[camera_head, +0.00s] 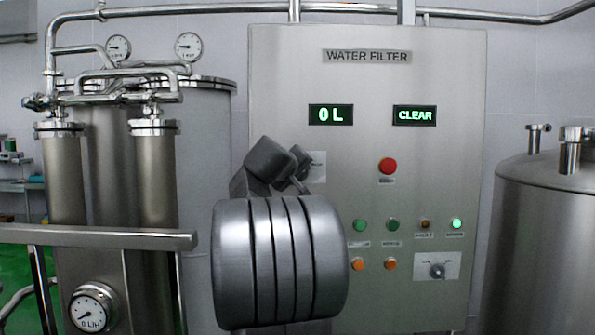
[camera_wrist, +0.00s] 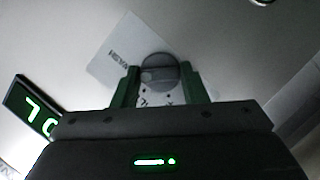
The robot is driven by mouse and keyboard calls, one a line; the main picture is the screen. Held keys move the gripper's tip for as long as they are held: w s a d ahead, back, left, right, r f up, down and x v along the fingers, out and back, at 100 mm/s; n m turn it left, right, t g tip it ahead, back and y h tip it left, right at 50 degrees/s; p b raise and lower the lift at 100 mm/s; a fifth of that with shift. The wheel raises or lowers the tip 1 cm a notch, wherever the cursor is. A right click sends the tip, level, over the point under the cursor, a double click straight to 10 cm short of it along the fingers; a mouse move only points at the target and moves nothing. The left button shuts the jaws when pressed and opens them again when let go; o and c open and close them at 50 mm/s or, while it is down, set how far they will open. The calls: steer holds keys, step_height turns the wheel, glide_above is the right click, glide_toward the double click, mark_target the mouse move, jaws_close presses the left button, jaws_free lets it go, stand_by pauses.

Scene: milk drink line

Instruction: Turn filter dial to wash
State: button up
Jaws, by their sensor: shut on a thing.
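The filter dial (camera_wrist: 158,72) is a round dark grey knob on a white label plate (camera_wrist: 108,48), in the wrist view. The word WASH is printed at the knob's left in that view, turned by the camera's tilt. My gripper (camera_wrist: 160,84) has one green finger on each side of the knob and is shut on it. Other lettering on the plate is partly hidden behind the fingers. In the head view, my gripper (camera_head: 302,165) is at the plate (camera_head: 318,166) on the water filter panel (camera_head: 365,85). My wrist hides the knob there. I cannot tell which mark it points to.
The panel displays read 0 L (camera_head: 331,115) and CLEAR (camera_head: 414,115). A red button (camera_head: 388,166), several small buttons and lamps, and another dial (camera_head: 437,271) sit right of my arm. Steel filter columns (camera_head: 154,180) stand left, a steel tank (camera_head: 545,240) right.

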steer(key=shift+r+m+g+y+p, duration=0.15)
steer(key=shift+m+g+y+p, duration=0.15)
steer(key=shift+m+y+p, duration=0.6)
steer(key=shift+m+b, duration=0.3)
steer(key=shift+b, duration=0.05)
steer(key=shift+c, duration=0.2)
steer(key=o, duration=0.6)
steer(key=shift+c, duration=0.2)
steer(key=o, duration=0.4)
steer(key=shift+w+d, duration=0.1)
steer(key=shift+w, duration=0.05)
steer(key=b+v, duration=0.2)
steer(key=v, duration=1.2)
